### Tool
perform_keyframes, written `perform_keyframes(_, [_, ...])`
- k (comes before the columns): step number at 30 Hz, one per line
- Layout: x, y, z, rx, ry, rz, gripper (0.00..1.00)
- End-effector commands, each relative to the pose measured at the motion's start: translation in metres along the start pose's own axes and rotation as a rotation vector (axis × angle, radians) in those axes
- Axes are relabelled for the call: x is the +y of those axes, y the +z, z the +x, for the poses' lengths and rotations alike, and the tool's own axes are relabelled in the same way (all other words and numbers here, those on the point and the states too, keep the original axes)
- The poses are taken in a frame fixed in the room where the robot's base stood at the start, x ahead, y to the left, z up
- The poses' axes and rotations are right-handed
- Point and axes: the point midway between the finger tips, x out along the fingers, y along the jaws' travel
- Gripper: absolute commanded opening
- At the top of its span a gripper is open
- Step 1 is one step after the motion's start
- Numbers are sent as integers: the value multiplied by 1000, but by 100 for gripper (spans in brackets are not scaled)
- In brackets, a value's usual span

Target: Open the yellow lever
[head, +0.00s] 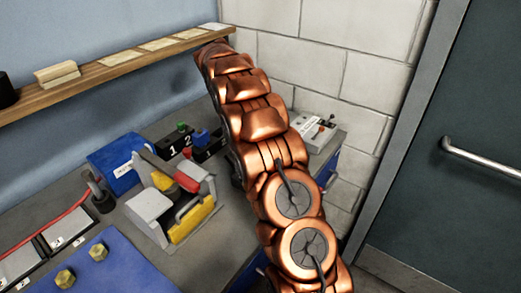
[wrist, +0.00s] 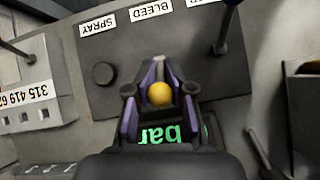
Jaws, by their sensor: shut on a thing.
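A yellow ball knob (wrist: 159,94), which looks like the yellow lever's end, is between the two fingers of my gripper (wrist: 160,105) in the wrist view. The fingers are closed on it from both sides. Its stem is mostly hidden, so I cannot tell the lever's angle. It is over a dark grey panel (wrist: 185,35) with white labels reading SPRAY (wrist: 98,24) and BLEED (wrist: 150,9), upside down. A green "bar" display (wrist: 158,136) shows partly behind the fingers. In the head view my copper arm hides the gripper and the yellow knob.
A blue-tipped lever (wrist: 222,35) stands right of my gripper, and a round black knob (wrist: 103,74) left. A wooden shelf (head: 115,70) runs above.

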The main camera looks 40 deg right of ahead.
Motion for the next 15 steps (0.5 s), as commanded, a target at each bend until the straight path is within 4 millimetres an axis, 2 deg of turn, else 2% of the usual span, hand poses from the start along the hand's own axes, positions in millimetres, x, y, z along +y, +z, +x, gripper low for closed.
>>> perform_keyframes(2, [-2,-2,1,1,-1,-4,0])
perform_keyframes(3, [-2,-2,1,1,-1,-4,22])
perform_keyframes(8, [-1,-2,1,1,-1,-3,39])
perform_keyframes(15, [0,-1,1,0,-1,-1,40])
